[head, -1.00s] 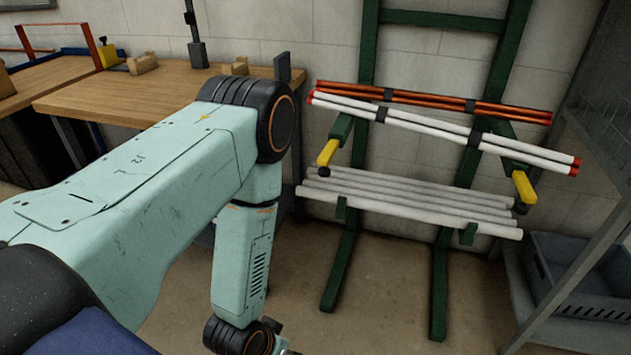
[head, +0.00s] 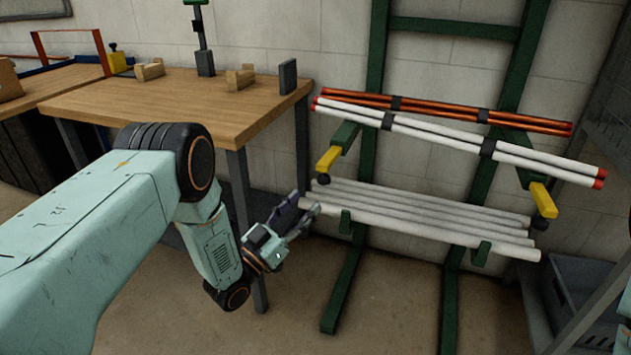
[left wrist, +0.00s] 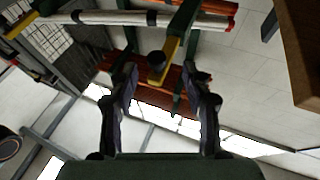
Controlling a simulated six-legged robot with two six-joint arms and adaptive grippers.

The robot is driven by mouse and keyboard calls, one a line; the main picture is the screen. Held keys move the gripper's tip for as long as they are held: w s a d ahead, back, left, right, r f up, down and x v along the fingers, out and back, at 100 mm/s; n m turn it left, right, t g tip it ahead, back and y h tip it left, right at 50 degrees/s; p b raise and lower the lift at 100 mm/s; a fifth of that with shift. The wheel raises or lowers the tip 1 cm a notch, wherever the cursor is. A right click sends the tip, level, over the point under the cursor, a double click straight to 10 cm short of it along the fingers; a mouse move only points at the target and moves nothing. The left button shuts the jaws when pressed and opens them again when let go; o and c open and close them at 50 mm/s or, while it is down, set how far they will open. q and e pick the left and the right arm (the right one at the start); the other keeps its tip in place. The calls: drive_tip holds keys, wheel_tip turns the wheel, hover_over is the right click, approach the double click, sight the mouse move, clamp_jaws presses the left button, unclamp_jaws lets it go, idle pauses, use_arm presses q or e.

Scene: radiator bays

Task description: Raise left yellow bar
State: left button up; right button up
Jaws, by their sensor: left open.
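The left yellow bar (head: 328,160) is a short yellow lever with a black knob at its low end, on the left green arm of the rack. It points forward and slopes down. In the left wrist view the yellow bar (left wrist: 170,50) with its black knob lies ahead, roughly between the fingertips. My left gripper (head: 303,212) is open and empty, below and a little left of the bar, apart from it. The left fingers also show in the left wrist view (left wrist: 160,78). A similar right yellow bar (head: 542,198) hangs on the rack's other arm. My right gripper is out of view.
White pipes with red ends (head: 450,138) and orange pipes (head: 450,108) lie on the rack's upper arms. Light grey pipes (head: 430,212) rest lower, close right of my gripper. A wooden bench (head: 180,105) stands left. A grey crate (head: 590,290) sits at lower right.

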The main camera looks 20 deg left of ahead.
sight(322, 184)
use_arm(q)
drive_tip(key=shift+h, duration=0.3)
drive_tip(key=b+x, duration=0.1)
drive_tip(key=x, duration=0.2)
drive_tip(key=b+x, duration=0.1)
drive_tip(key=x, duration=0.2)
drive_tip(key=shift+d+r, duration=0.3)
drive_tip(key=shift+r, duration=0.15)
drive_tip(key=shift+w+d+r, duration=0.15)
drive_tip(key=shift+w+r, duration=0.1)
drive_tip(key=shift+w, duration=0.35)
drive_tip(key=shift+c, duration=0.3)
clamp_jaws()
